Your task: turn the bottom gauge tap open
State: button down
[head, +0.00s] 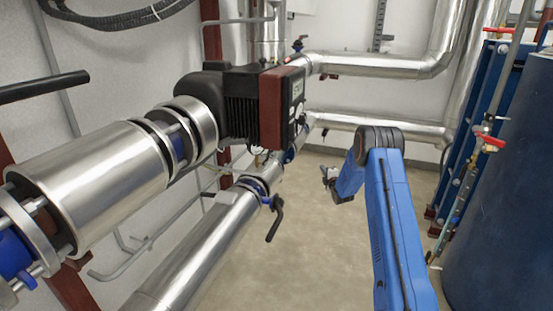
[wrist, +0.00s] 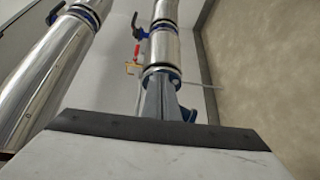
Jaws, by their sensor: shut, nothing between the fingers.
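A small tap with a red lever and a brass body (wrist: 132,68) shows in the wrist view, beside a silver pipe with blue flanges (wrist: 162,72). I cannot tell whether this is the bottom gauge tap. Two taps with red levers show at the right in the head view, an upper one (head: 499,30) and a lower one (head: 490,140), by the blue plate unit. My gripper (head: 328,178) is over open floor in the head view, apart from the pipes and these taps. It is shut and empty. Its grey fingers (wrist: 158,100) point toward the pipe in the wrist view.
A large silver pipe and a black pump (head: 240,105) fill the left. A lower pipe carries a black lever (head: 275,218). A blue tank (head: 500,200) stands at the right. The floor (head: 320,250) between them is clear.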

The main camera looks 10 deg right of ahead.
aim_at(267, 158)
jog(key=s+d+f+m+g+h, duration=0.2)
jog(key=d+f+m+g+h, duration=0.45)
jog(key=m, duration=0.65)
jog(key=s+a+f+m+g+y, duration=0.3)
jog(key=s+a+f+m+y, duration=0.15)
jog(key=m, duration=0.45)
jog(key=w+a+r+m+y, duration=0.1)
jog(key=a+r+m+y, duration=0.25)
jog(key=a, duration=0.35)
jog(key=w+a+r+m+y, duration=0.1)
jog(key=a+r+m+y, duration=0.25)
jog(key=a+m, duration=0.2)
jog(key=w+a+r+m+t+y, duration=0.3)
jog(key=a+r+m+y, duration=0.3)
jog(key=r, duration=0.7)
jog(key=shift+n, duration=0.5)
jog(key=x, duration=1.1)
jog(key=shift+s+a+f, duration=0.25)
jog(key=shift+s, duration=0.15)
jog(key=shift+s+a+r, duration=0.35)
jog(key=shift+s+r, duration=0.25)
jog(key=shift+r, duration=0.1)
jog(key=shift+s+a+r, duration=0.3)
jog(key=shift+s+r, duration=0.35)
jog(key=shift+r, duration=0.1)
